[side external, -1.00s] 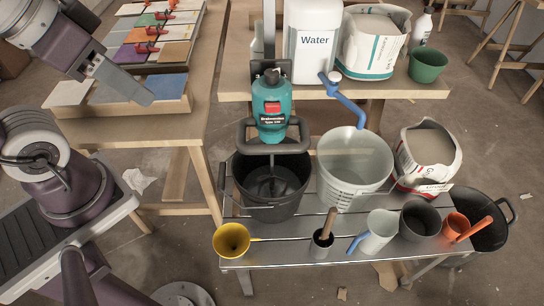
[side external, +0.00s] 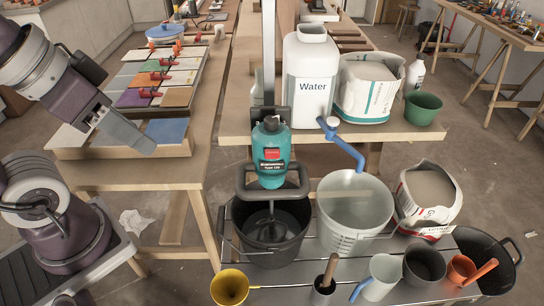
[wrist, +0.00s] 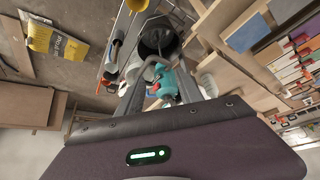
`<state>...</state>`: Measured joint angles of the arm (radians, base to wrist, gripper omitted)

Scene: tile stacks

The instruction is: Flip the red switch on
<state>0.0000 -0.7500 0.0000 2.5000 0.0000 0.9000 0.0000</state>
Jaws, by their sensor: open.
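The red switch (side external: 271,155) is on the front of the teal mixer (side external: 272,172), which stands upright above a black bucket (side external: 268,255). Whether the switch is on or off is too small to tell. My gripper (side external: 140,148) hangs in the air at the left, over the near end of the tile table, well apart from the mixer. In the wrist view the mixer (wrist: 166,84) shows between the fingers of my gripper (wrist: 165,75), farther off. The jaws are open and hold nothing.
A white water container (side external: 310,95), an open bag (side external: 366,95) and a green pot (side external: 422,108) stand on the wooden table behind. A whitish bucket (side external: 352,222) with a blue tap above is right of the mixer. Tools and cups line the metal bench's front.

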